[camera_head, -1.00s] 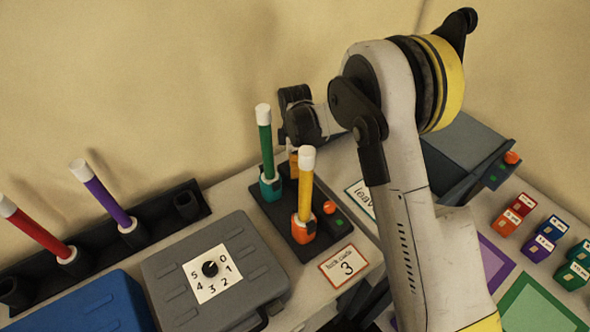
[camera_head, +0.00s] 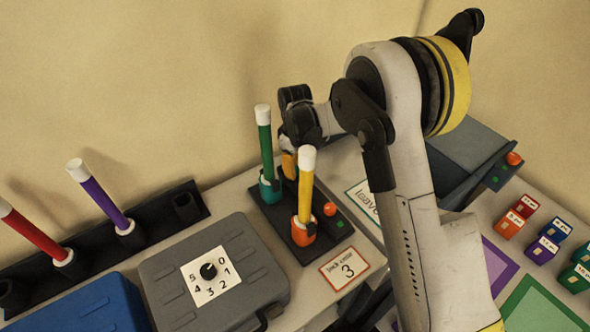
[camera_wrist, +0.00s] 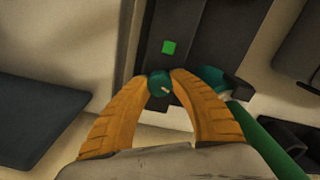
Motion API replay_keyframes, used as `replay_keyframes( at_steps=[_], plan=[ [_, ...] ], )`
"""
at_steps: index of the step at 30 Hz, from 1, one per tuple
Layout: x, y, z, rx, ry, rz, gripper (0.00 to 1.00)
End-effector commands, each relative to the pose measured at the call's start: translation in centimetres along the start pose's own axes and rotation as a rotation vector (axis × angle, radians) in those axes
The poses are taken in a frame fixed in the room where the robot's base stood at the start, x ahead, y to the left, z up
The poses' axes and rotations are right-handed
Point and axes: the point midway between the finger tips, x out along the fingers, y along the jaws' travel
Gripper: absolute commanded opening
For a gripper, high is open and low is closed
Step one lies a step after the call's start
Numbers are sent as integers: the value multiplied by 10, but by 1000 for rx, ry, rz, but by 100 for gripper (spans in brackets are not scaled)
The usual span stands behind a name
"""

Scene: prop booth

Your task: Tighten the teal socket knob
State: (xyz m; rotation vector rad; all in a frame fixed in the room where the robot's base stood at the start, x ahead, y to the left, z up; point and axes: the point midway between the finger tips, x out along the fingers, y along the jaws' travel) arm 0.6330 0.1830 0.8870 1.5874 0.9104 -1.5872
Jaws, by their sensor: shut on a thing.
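The teal knob (camera_wrist: 160,84), a small round disc with a pale mark, sits between the two orange fingertips of my gripper (camera_wrist: 159,79) in the wrist view. The fingers are shut on its sides. The teal socket (camera_head: 269,190) holds an upright green rod (camera_head: 264,135) on a dark base plate. In the wrist view the socket (camera_wrist: 212,76) shows just right of my fingers. In the head view an orange finger of my gripper (camera_head: 289,165) shows behind the rods, and the knob is hidden there.
An orange socket (camera_head: 304,230) with a yellow rod (camera_head: 306,185) stands close in front. The base has an orange button (camera_head: 330,209). A grey case (camera_head: 245,265) with a number dial lies left. A dark rack (camera_head: 85,248) holds purple and red rods. Several coloured blocks (camera_head: 510,224) lie right.

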Motion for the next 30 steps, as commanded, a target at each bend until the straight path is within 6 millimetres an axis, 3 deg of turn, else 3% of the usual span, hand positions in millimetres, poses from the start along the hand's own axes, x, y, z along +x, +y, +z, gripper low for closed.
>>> replay_keyframes(
  at_steps=[12,13,15,25,30],
  plan=[
    [0,0,0,7,0,0,0],
    [0,0,0,7,0,0,29],
    [0,0,0,6,0,0,51],
    [-2,0,0,6,0,0,52],
    [-22,0,0,6,0,0,52]
  ],
)
